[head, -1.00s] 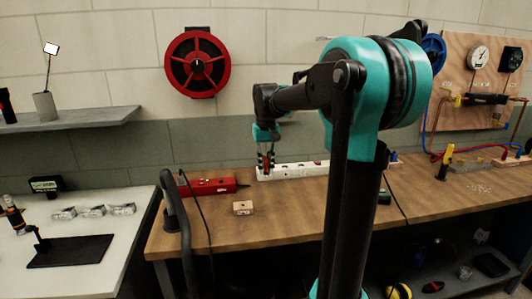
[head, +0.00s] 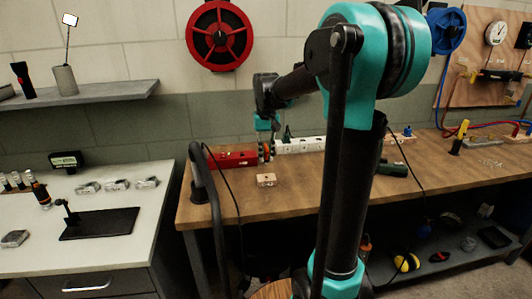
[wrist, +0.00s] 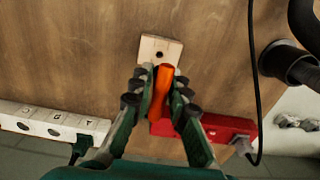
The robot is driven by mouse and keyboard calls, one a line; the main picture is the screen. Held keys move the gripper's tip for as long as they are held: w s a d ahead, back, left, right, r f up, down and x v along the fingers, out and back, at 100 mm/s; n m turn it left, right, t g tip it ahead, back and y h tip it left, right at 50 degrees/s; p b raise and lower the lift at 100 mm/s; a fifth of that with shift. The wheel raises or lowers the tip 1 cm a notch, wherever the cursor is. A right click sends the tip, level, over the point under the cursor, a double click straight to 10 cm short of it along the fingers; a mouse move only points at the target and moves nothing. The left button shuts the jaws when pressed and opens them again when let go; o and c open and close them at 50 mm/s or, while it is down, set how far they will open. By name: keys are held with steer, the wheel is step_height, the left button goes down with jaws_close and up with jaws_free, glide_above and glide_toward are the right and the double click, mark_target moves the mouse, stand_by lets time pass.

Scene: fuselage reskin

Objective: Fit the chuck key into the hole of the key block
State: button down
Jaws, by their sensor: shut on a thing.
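The key block (wrist: 174,47) is a small pale wooden block with one dark round hole in its top. It lies on the bench and also shows in the head view (head: 266,181). My gripper (wrist: 162,78) is shut on the chuck key, whose orange handle (wrist: 161,88) shows between the fingers in the wrist view. The handle's upper end appears just below the block's near edge in that picture. The key's working end is hidden, and I cannot tell its height above the bench. In the head view my gripper (head: 265,150) is behind the block.
A red box (head: 232,157) and a white rail with lettered holes (head: 300,145) lie along the back of the wooden bench (head: 330,190). A black cable (wrist: 251,60) runs beside a black post (wrist: 285,62). The bench around the block is mostly clear.

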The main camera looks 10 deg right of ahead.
mark_target(266, 160)
steer(key=shift+f, duration=2.05)
steer(key=c, duration=2.2)
jaws_free()
jaws_close()
steer(key=shift+f, duration=1.35)
steer(key=o, duration=0.8)
jaws_free()
